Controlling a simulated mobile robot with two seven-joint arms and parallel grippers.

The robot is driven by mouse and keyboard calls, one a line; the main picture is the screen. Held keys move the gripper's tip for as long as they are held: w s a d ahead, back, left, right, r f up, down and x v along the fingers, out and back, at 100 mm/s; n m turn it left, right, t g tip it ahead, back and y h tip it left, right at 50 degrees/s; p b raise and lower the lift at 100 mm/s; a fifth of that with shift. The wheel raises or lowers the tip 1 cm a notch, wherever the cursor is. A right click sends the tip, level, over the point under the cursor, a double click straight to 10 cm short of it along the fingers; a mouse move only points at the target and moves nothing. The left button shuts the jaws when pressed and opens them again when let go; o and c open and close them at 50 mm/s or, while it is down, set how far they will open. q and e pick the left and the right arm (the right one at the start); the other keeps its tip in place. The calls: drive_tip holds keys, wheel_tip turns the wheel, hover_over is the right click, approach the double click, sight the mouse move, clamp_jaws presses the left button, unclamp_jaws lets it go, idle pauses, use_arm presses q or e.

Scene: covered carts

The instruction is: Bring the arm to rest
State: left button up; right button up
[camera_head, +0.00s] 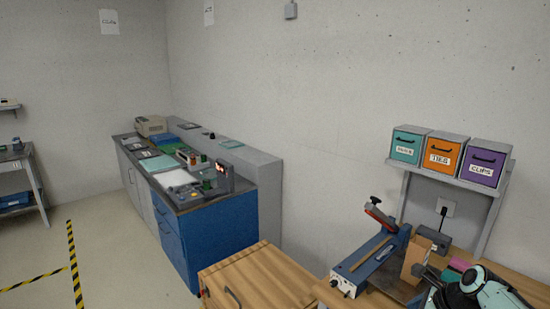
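Part of my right arm (485,289), pale teal and black, shows at the lower right corner over the wooden bench. A narrow dark piece reaches left from it, close to a tan upright box (416,258). I cannot tell whether this piece is the gripper or whether it touches the box. No fingertips can be made out. My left arm and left gripper are not in view.
A blue device with a raised lever (368,262) stands on the bench. Teal, orange and purple bins (484,164) sit on a shelf above. A wooden cabinet (257,279) stands left of it. A blue counter (215,238) carries several devices. Open floor lies left.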

drive_tip(key=s+a+f+n+g, duration=0.1)
drive_tip(key=a+f+n, duration=0.25)
drive_tip(key=f, duration=0.95)
drive_tip(key=s+a+f+n+g, duration=0.15)
drive_tip(key=f+n, duration=0.35)
drive_tip(key=f, duration=0.8)
drive_tip(key=s+a+f+n+g, duration=0.1)
drive_tip(key=s+a+f+n, duration=0.5)
drive_tip(key=s, duration=0.5)
drive_tip(key=s+a+f+n+g, duration=0.1)
drive_tip(key=s+a+f+n, duration=0.6)
drive_tip(key=s, duration=0.5)
drive_tip(key=x, duration=0.3)
